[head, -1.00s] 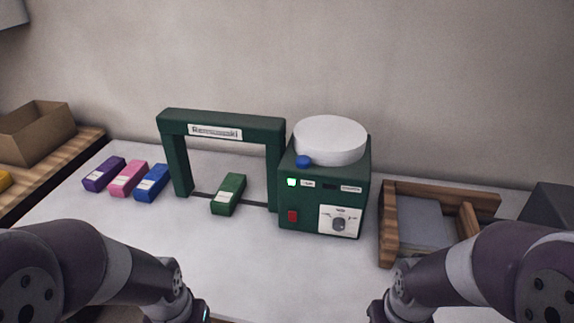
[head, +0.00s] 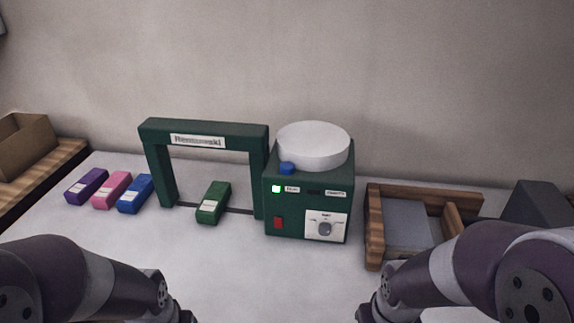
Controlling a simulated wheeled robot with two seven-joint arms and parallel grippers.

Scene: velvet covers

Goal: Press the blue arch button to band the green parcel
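The green parcel (head: 213,203) lies on the white table under the green arch (head: 204,134), across the dark slot at the arch's foot. The blue button (head: 287,168) sits on the top front left edge of the green machine box (head: 309,205), which joins the arch's right side. A small light on the box's front glows green-white. Nothing touches the button or the parcel. Both my arms show at the bottom corners, but my grippers are below the frame's edge and out of sight.
Purple (head: 87,187), pink (head: 111,190) and blue (head: 136,194) parcels lie left of the arch. A white round drum (head: 313,146) tops the box behind the button. A wooden tray (head: 374,228) stands at right, a cardboard box (head: 24,146) at far left. The table front is clear.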

